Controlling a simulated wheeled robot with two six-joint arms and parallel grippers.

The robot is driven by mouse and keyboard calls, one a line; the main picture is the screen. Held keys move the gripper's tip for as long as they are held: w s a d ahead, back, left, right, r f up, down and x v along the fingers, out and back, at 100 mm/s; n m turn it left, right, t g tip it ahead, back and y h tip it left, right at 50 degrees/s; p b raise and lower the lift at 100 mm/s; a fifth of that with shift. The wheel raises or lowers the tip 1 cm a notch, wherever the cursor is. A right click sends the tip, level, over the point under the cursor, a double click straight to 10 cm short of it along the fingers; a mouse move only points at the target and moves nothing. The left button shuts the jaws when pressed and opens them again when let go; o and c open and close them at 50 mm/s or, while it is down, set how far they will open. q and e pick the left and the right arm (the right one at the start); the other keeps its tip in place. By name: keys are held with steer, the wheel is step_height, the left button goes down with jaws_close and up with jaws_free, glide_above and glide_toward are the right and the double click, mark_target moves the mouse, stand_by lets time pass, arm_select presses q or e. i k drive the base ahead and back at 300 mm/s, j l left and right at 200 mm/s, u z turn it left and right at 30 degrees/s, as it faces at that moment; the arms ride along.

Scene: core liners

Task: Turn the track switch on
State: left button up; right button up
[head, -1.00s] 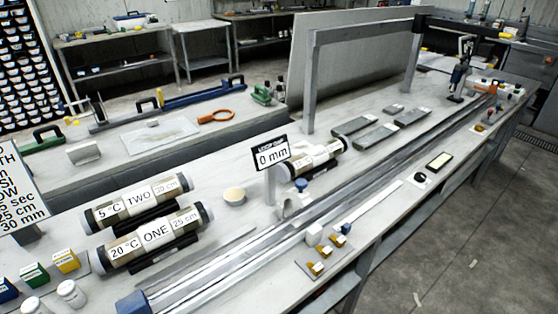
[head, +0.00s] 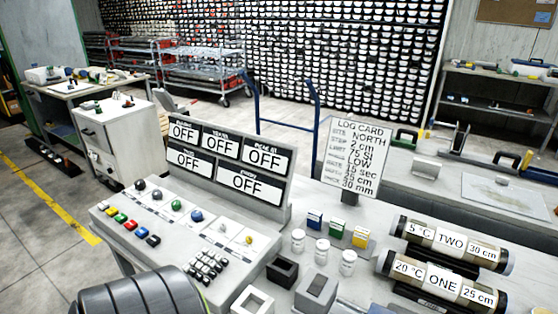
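A sloped grey control console (head: 150,252) stands at the lower left in the head view. It carries a row of switches with round knobs: a dark one (head: 139,185), a grey one (head: 157,194), a green one (head: 176,205), a blue one (head: 196,215), a white one (head: 222,228) and a yellow one (head: 249,240). Their labels are too small to read, so I cannot tell which is the track switch. Behind them, a display board (head: 283,193) has several panels, all reading OFF. Their small headings are not legible. Neither gripper is in view.
Coloured push buttons (head: 131,226) and a black keypad (head: 206,264) sit on the console. To the right are white jars (head: 322,251), small coloured boxes (head: 337,228), a log card (head: 357,158) and two labelled core tubes (head: 440,280). A white cabinet (head: 125,140) stands behind left.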

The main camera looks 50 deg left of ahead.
mark_target(140, 184)
steer(key=u, duration=2.25)
steer(key=i+j+z, duration=0.3)
steer(key=j, duration=0.35)
steer(key=i, duration=0.1)
